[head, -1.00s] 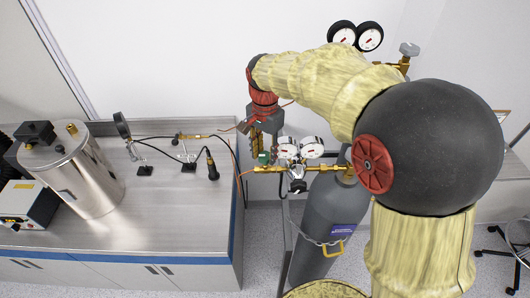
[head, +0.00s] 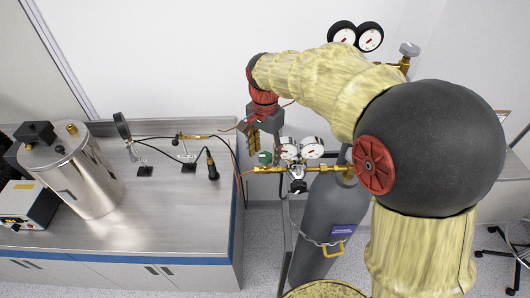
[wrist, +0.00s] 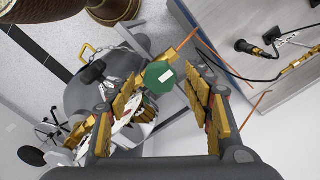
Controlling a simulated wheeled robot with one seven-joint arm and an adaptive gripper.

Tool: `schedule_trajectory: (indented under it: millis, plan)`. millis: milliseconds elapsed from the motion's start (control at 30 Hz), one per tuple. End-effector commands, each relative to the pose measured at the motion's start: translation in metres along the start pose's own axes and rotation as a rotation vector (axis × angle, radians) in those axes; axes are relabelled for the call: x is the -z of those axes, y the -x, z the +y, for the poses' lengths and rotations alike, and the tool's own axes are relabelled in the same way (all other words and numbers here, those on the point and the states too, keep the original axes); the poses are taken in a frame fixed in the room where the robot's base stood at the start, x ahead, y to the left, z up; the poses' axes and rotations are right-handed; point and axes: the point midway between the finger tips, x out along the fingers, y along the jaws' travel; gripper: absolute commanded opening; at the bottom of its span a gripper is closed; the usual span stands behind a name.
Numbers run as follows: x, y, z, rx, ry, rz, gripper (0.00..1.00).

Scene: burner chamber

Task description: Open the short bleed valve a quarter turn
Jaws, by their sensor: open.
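A green knob (head: 265,158) sits at the left part of the brass line beside the twin-gauge regulator. I take it for the short bleed valve. In the wrist view the green knob (wrist: 160,75) shows its face with a small white mark, between my fingers. My gripper (head: 253,143) is open just above and left of the knob in the head view. In the wrist view my gripper (wrist: 165,82) has a gold-padded finger on each side of the knob, with visible gaps. I cannot tell how far the knob is turned.
Two white gauges (head: 301,148) and a black regulator knob (head: 298,186) are close on the right. A grey cylinder (head: 324,215) with a chain (head: 309,234) stands below. An orange line (head: 238,180) runs down beside the bench (head: 130,238) at left.

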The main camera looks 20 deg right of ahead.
Motion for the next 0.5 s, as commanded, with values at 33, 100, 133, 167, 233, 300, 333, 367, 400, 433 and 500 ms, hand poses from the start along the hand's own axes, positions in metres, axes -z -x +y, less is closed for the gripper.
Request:
schedule_trajectory:
  millis: [33, 100, 133, 167, 233, 300, 333, 367, 400, 433, 500]
  plan:
    - [0.001, 0.005, -0.001, 0.003, 0.0, 0.002, 0.51]
    - [0.001, 0.015, -0.001, 0.004, 0.0, 0.003, 0.51]
    - [0.001, 0.019, -0.001, 0.003, 0.0, 0.002, 0.51]
    - [0.001, 0.025, -0.001, 0.004, 0.0, 0.003, 0.51]
    - [0.001, 0.04, -0.002, 0.005, 0.0, 0.004, 0.51]
    - [0.001, 0.054, -0.001, 0.004, 0.0, 0.003, 0.51]
    - [0.001, 0.061, -0.001, 0.005, 0.0, 0.003, 0.51]
    - [0.001, 0.067, -0.001, 0.005, 0.0, 0.003, 0.51]
    - [0.001, 0.074, -0.001, 0.004, 0.0, 0.003, 0.51]
    - [0.001, 0.08, -0.001, 0.003, 0.0, 0.002, 0.51]
    - [0.001, 0.092, -0.001, 0.003, 0.0, 0.002, 0.51]
